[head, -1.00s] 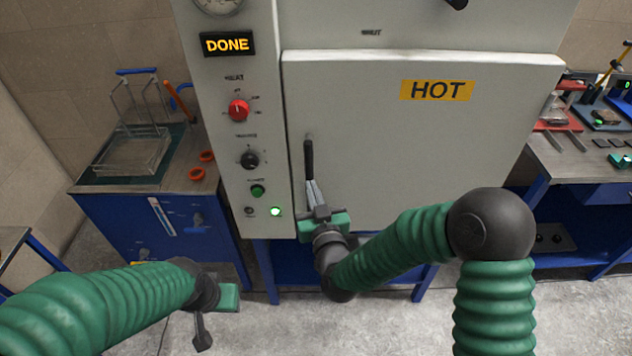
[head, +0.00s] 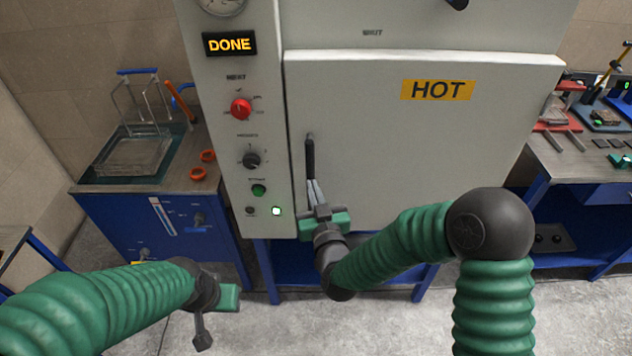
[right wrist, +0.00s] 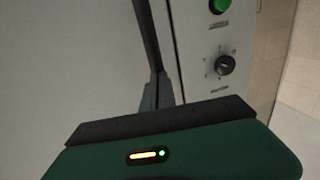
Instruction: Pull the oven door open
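The oven door (head: 420,140) is a pale grey panel with a HOT label, and it looks closed. Its black upright handle (head: 309,155) is near the door's left edge and also shows in the right wrist view (right wrist: 145,35). My right gripper (head: 314,190) is at the handle's lower end, its grey fingers close together around it; they also show in the right wrist view (right wrist: 156,92). The fingers partly hide the handle's lower part. My left gripper (head: 203,325) hangs low at left, away from the oven; its opening is not clear.
The oven's control panel (head: 244,200) has a lit DONE display (head: 229,44), a red knob (head: 241,108) and a green button (head: 259,190). A blue cabinet (head: 165,240) with a water tank stands at left. A workbench (head: 575,165) stands at right. Floor in front is clear.

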